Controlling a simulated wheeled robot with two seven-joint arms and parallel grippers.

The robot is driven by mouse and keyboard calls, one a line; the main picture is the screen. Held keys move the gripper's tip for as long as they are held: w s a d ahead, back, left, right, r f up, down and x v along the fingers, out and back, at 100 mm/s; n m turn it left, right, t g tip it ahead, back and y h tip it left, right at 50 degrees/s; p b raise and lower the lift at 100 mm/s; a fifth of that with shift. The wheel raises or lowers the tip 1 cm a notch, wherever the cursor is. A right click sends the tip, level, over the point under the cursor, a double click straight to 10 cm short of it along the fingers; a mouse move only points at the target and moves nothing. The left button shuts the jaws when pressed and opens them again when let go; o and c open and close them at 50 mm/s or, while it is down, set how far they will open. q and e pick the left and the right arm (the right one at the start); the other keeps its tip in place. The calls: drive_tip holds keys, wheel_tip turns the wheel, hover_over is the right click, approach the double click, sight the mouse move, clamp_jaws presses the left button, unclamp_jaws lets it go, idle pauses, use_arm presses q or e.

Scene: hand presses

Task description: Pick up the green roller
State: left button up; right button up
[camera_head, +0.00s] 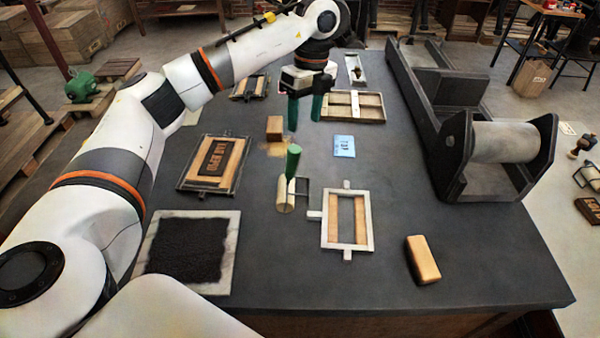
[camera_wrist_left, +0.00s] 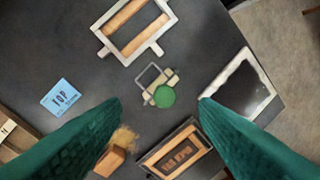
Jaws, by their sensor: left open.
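The green roller stands upright on the dark table, its green handle (camera_head: 293,160) up and its pale roller with a wire frame (camera_head: 285,195) at the bottom. In the left wrist view its green handle end (camera_wrist_left: 165,96) shows from above, between and beyond my fingertips. My left gripper (camera_head: 305,112) has two green fingers pointing down, apart and empty. It hangs above the table, behind the roller in the head view, not touching it. The open fingers also frame the left wrist view (camera_wrist_left: 160,102). My right gripper is not in view.
A white-edged frame (camera_head: 325,230) lies just right of the roller. The press (camera_head: 449,155) stands at right. The table's front middle is bare.

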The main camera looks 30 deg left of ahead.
sight(295, 148)
use_arm(q)
drive_tip(key=f, duration=0.2)
drive_tip(key=f+p, duration=0.1)
drive_tip(key=f, duration=0.1)
drive_tip(key=s+f+p, duration=0.1)
drive_tip(key=f, duration=0.1)
drive_tip(key=shift+s+a+f, duration=0.1)
drive_tip(key=shift+a, duration=0.3)
drive_tip(key=shift+s+f+p, duration=0.1)
drive_tip(key=shift+f+p, duration=0.15)
drive_tip(key=shift+p, duration=0.25)
drive_tip(key=f, duration=0.1)
drive_tip(key=f+p, duration=0.2)
drive_tip(key=shift+s+a+f, duration=0.25)
drive_tip(key=shift+a, duration=0.15)
drive_tip(key=shift+f, duration=0.6)
drive_tip(key=c, duration=1)
drive_tip(key=shift+r, duration=0.15)
